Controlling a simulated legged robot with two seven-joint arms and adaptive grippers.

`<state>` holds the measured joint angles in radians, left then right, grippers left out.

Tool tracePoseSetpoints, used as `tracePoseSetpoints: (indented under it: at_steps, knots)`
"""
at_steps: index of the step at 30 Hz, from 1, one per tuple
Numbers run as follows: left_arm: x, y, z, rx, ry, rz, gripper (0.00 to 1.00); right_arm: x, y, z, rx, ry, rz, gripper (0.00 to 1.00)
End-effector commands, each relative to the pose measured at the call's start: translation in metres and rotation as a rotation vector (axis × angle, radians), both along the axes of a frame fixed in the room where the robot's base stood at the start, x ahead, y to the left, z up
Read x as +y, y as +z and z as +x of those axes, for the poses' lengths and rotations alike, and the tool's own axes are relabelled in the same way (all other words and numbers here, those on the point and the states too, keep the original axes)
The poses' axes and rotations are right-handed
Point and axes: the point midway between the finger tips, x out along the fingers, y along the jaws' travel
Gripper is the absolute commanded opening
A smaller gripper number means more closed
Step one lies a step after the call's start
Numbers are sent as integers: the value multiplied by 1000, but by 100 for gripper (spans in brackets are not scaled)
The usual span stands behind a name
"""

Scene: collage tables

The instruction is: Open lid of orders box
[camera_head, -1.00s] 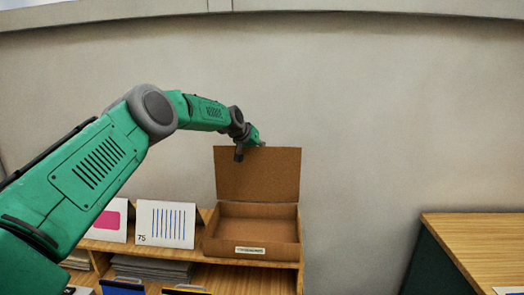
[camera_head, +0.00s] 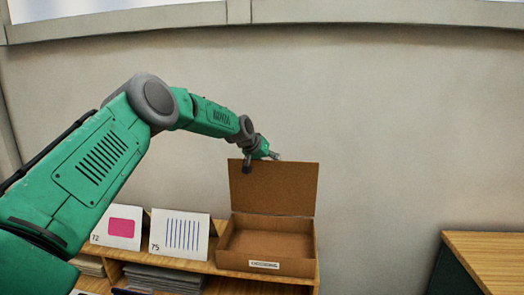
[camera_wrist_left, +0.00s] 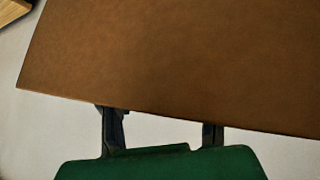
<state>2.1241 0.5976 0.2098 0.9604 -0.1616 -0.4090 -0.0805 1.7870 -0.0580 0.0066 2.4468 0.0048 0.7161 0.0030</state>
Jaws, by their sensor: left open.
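The brown orders box (camera_head: 266,243) sits on top of the wooden shelf, with a small white label on its front; the label is too blurred to read surely. Its lid (camera_head: 274,188) stands upright at the back, and the box is open and looks empty. My left gripper (camera_head: 262,156) is at the lid's top edge, towards its left corner. In the left wrist view the lid (camera_wrist_left: 180,65) fills the upper part, and the two dark fingers (camera_wrist_left: 163,128) are spread apart by its edge, partly hidden behind it. My right gripper is not in view.
Two white cards, one with a pink patch (camera_head: 122,226) and one with blue stripes (camera_head: 180,236), stand left of the box. Paper stacks (camera_head: 165,279) lie on the shelf (camera_head: 222,268) below. A wooden-topped table (camera_head: 490,258) is at the right. The wall is behind.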

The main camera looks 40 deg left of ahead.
Motion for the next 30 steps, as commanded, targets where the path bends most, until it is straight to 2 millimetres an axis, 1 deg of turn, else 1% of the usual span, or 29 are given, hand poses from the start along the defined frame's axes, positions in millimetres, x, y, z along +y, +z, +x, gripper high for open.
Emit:
tracePoseSetpoints:
  at_steps: [1,3,9,12,18,30]
  knots:
    - [-1,13,-7,-9,0,-1,43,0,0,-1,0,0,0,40]
    - [-2,25,-17,-14,0,0,43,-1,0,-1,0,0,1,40]
    - [-5,53,-42,-19,1,2,43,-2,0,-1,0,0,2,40]
    - [-7,63,-50,-20,1,5,43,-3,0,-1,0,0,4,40]
    - [-7,72,-60,-21,2,5,43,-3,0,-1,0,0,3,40]
    - [-4,72,-61,-22,3,1,43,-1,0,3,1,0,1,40]
